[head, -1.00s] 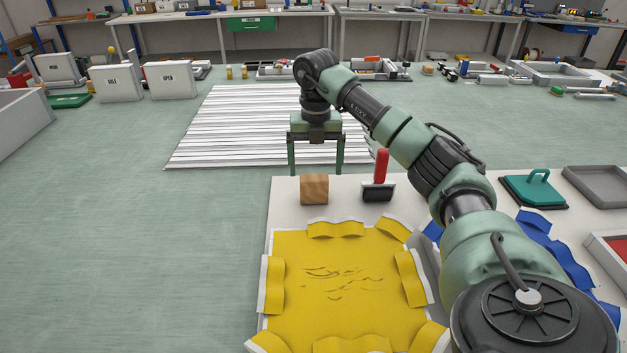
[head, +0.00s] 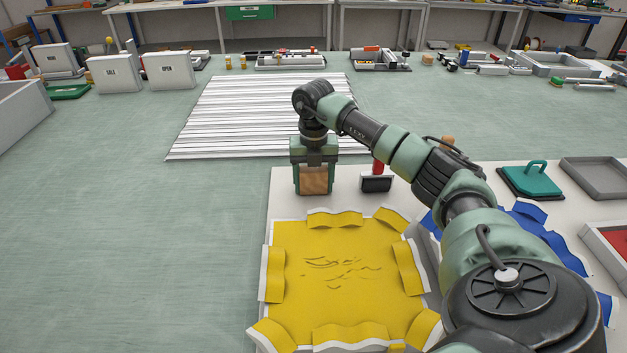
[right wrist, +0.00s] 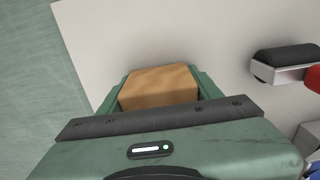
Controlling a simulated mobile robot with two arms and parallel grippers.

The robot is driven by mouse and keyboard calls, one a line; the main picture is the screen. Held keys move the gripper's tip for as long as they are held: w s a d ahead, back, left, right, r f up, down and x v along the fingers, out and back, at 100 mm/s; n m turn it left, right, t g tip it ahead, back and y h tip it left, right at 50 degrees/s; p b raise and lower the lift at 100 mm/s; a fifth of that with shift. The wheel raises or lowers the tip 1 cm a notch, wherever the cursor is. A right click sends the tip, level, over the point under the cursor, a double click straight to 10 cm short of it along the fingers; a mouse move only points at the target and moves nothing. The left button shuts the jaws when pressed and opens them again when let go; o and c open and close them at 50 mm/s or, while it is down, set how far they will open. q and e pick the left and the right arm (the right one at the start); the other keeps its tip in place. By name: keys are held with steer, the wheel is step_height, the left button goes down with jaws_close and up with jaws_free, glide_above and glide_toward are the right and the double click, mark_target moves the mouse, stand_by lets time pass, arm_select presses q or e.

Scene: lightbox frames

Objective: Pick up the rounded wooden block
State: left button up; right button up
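The rounded wooden block (head: 314,181) is light brown and sits on the white table near its far left edge. My right gripper (head: 314,178) points down over it, with one green finger along each side. In the right wrist view the block (right wrist: 160,87) fills the space between the fingers (right wrist: 162,92), which lie against its sides. The gripper looks shut on it, and the block appears to rest at table height. My left gripper is not in view.
A black roller (head: 376,184) with a red handle stands just right of the block, partly behind my arm. A yellow cloth (head: 340,275) with raised edges lies in front. A teal handled pad (head: 533,182) and a grey tray (head: 598,178) are at the right.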

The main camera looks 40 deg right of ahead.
steer(key=c, duration=0.8)
steer(key=shift+r, duration=0.1)
step_height(320, 180, up, 11)
steer(key=shift+w+f+b, duration=0.1)
steer(key=shift+b, duration=0.25)
step_height(320, 180, up, 9)
steer(key=p, duration=0.3)
